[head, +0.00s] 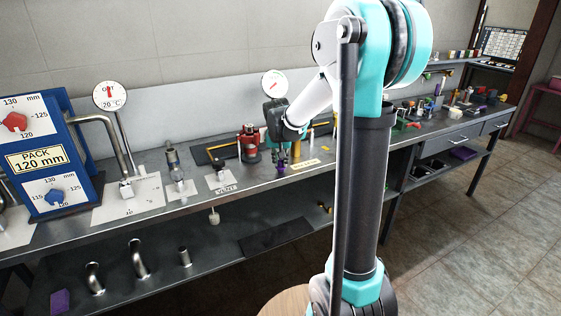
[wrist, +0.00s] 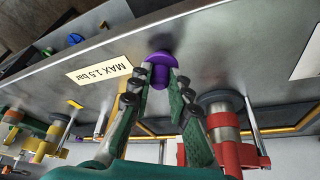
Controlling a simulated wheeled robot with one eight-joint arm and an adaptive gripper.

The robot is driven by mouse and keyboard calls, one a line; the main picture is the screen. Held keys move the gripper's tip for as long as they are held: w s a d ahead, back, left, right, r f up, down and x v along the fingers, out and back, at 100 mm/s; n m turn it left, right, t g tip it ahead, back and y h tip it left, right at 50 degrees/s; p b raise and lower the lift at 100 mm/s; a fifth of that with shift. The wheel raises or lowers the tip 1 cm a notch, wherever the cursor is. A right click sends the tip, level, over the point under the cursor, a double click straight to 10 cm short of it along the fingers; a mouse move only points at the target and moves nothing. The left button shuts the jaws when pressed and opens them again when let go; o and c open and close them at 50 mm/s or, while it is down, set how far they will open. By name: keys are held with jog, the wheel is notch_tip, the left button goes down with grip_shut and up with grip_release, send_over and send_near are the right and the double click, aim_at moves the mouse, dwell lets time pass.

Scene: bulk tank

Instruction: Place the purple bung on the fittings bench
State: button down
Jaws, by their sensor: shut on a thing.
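The purple bung (wrist: 160,72) shows between the fingertips of my gripper (wrist: 161,76) in the wrist view, with its wide round end facing the grey bench top. In the head view the bung (head: 281,167) is a small purple spot under my dark gripper (head: 279,155). My gripper is shut on the bung and points down at the long steel bench (head: 262,184), close to its front edge. I cannot tell whether the bung touches the bench top. Which stretch of bench is the fittings bench is not marked in these frames.
A "MAX 1.5 bar" label (wrist: 100,67) lies beside the bung. A red fitting (head: 249,143) stands close to my gripper. The blue pack panel (head: 40,155) and gauges stand at the left. The bench's right stretch (head: 455,122) holds many small parts.

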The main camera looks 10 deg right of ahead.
jog(key=shift+f, duration=0.15)
jog(key=c, duration=1.4)
grip_release()
jog(key=shift+c, duration=0.2)
jog(key=v, duration=1.2)
jog(key=s+d+f+n, duration=0.1)
jog(key=s+d+f, duration=0.1)
jog(key=s+f, duration=0.7)
jog(key=s+d+f+n+y, duration=0.1)
jog(key=s+d+f+n, duration=0.1)
jog(key=s+f, duration=0.8)
jog(key=s+d, duration=0.1)
jog(key=s, duration=0.5)
jog(key=shift+s+d+f, duration=0.15)
jog(key=shift+d+f, duration=0.05)
jog(key=shift+f, duration=0.1)
